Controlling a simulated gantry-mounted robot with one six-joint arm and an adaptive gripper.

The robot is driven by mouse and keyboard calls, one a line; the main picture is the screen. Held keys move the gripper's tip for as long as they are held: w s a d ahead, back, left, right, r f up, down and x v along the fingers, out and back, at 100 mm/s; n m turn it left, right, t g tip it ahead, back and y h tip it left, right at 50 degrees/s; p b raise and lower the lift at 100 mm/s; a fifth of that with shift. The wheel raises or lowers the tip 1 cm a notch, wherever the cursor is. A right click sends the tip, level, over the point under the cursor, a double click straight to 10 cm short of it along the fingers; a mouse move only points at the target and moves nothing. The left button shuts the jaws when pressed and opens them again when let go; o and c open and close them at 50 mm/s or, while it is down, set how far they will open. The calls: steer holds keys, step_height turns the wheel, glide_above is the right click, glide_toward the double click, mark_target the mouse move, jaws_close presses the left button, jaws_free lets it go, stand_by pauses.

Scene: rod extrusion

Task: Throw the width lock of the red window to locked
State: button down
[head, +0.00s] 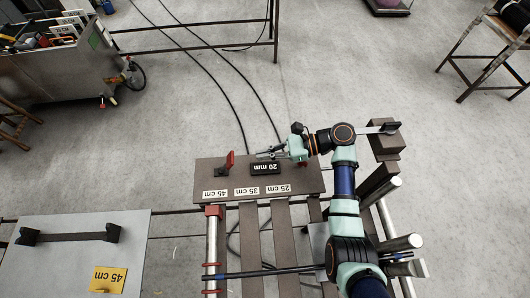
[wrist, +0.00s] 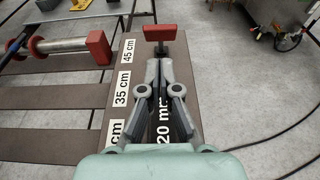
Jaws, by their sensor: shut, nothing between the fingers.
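A red upright handle (head: 229,160) stands at the left end of a brown board (head: 208,179), by the 45 cm label. It shows in the wrist view as a red T-shaped piece (wrist: 159,34) straight ahead of the fingertips. I cannot tell whether it is the width lock, or whether it stands at locked. My gripper (head: 262,155) is shut and empty over the board, to the right of the red handle and apart from it. In the wrist view the fingers (wrist: 159,68) partly cover the black 20 mm plate (head: 265,168).
The board carries labels of 45, 35 and 25 cm. A silver rod (head: 212,245) with a red end block (head: 214,210) lies beside brown slats. A grey table (head: 60,255) with a dark bar and a yellow 45 cm card (head: 108,279) is at left. Cables cross the floor.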

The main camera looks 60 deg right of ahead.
mark_target(226, 165)
steer(key=x, duration=0.6)
steer(key=shift+w+a+f+b, duration=0.1)
steer(key=shift+w+a+b, duration=0.1)
steer(key=shift+w+b, duration=0.15)
